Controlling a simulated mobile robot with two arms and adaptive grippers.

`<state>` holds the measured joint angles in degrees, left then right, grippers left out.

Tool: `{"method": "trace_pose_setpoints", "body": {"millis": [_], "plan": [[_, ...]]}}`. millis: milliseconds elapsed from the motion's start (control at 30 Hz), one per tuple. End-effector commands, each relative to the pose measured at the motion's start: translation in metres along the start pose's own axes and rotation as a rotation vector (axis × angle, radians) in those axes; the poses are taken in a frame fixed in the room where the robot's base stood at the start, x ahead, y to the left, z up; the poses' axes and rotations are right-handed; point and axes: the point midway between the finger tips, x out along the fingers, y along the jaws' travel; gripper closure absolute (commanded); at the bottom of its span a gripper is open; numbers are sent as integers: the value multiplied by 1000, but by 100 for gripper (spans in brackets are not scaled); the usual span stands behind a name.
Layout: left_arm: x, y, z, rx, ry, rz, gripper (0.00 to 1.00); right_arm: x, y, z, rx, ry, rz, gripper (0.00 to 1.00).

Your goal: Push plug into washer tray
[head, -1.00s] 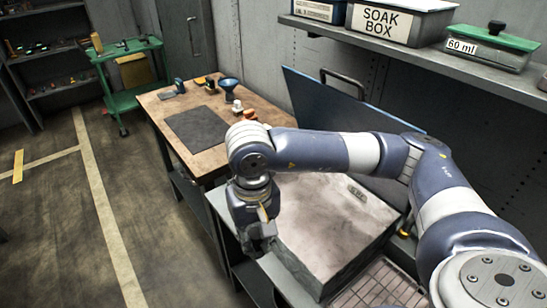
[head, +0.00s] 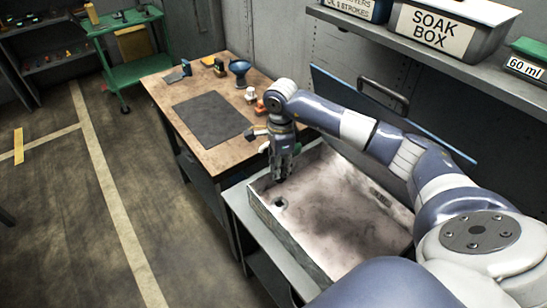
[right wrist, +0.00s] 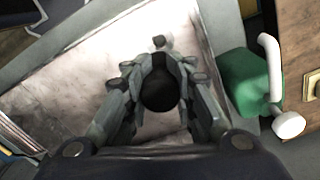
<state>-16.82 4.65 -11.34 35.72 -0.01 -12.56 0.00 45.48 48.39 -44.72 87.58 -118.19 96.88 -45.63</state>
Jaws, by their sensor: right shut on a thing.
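The washer tray (head: 388,225) is a pale, stained, shallow basin with grey walls; its floor also shows in the right wrist view (right wrist: 80,92). My right gripper (head: 281,176) points down over the tray's left end, close to a small dark round spot with a pale rim (head: 280,203) on its floor. In the right wrist view my fingers are shut around a dark round thing, seemingly the plug (right wrist: 160,92). The fingers hide its sides, and I cannot tell whether it touches the floor. My left gripper is not in view.
A wooden bench (head: 222,146) with a dark mat (head: 211,117) adjoins the tray's left end. A green thing with a white handle (right wrist: 243,82) is close beside the gripper. A blue panel (head: 335,88) and a shelf (head: 400,42) stand behind. The tray's middle is clear.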

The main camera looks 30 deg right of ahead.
Motion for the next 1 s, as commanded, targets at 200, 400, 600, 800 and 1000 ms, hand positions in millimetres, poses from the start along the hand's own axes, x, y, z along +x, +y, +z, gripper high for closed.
{"method": "trace_pose_setpoints", "body": {"millis": [200,400,600,800,1000], "plan": [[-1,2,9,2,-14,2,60,1,-1,-2,16,0,0,100],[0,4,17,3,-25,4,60,1,-1,-2,13,0,0,100],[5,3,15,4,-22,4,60,2,-1,-1,13,1,-3,100],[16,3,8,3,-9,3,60,15,0,-1,12,2,-2,100],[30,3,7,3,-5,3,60,32,-1,-1,12,2,-2,100]]}}
